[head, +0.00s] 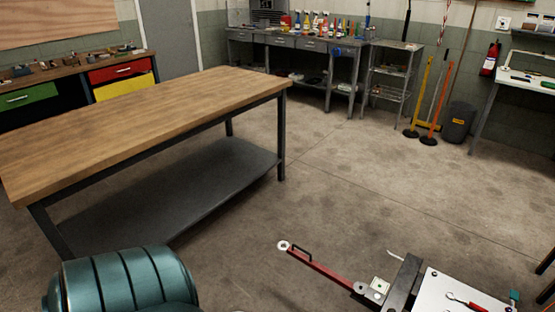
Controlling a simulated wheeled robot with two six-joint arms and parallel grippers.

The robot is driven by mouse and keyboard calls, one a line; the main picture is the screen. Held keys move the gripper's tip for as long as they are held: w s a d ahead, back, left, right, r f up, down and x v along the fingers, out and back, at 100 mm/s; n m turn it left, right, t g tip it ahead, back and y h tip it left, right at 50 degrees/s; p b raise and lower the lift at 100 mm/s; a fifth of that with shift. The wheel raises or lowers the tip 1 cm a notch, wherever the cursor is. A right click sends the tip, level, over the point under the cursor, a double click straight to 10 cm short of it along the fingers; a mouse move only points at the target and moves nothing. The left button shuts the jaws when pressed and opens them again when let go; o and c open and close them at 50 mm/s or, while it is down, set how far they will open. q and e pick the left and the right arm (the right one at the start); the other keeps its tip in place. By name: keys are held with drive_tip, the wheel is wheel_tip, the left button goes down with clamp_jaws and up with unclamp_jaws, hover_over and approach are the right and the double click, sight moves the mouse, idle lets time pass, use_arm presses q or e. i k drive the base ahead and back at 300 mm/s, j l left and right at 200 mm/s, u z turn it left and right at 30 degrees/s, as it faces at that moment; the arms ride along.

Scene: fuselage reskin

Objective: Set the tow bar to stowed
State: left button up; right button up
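The tow bar (320,270) is a red bar with a pale ring at its far end and a small black loop handle near that ring. It reaches out to the upper left from the front of a cart (433,290) at the lower right. It looks lowered and extended, low over the floor. Its near end meets a pale bracket (377,290) at the cart's dark front edge. Neither of my grippers is in view.
A wood-topped workbench (150,115) stands at the left. A teal ribbed rounded body (125,280) is at the lower left. Tools lie on the cart's white top. Open concrete floor (370,185) lies beyond the tow bar. Orange and yellow posts (432,110) stand far back.

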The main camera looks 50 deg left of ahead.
sight(347, 284)
drive_tip(key=u, duration=1.1)
drive_tip(key=j+z, duration=0.1)
drive_tip(key=z, duration=0.35)
drive_tip(key=i+j+z, duration=0.15)
drive_tip(key=j, duration=0.25)
drive_tip(key=i+j+z, duration=0.15)
drive_tip(key=j, duration=0.25)
drive_tip(key=i+j+z, duration=0.15)
drive_tip(key=j, duration=0.25)
drive_tip(key=i+j+z, duration=0.15)
drive_tip(key=j, duration=0.3)
drive_tip(key=j+z, duration=0.15)
drive_tip(key=j, duration=0.65)
drive_tip(key=i+j, duration=0.15)
drive_tip(key=j, duration=0.55)
drive_tip(key=i, duration=0.05)
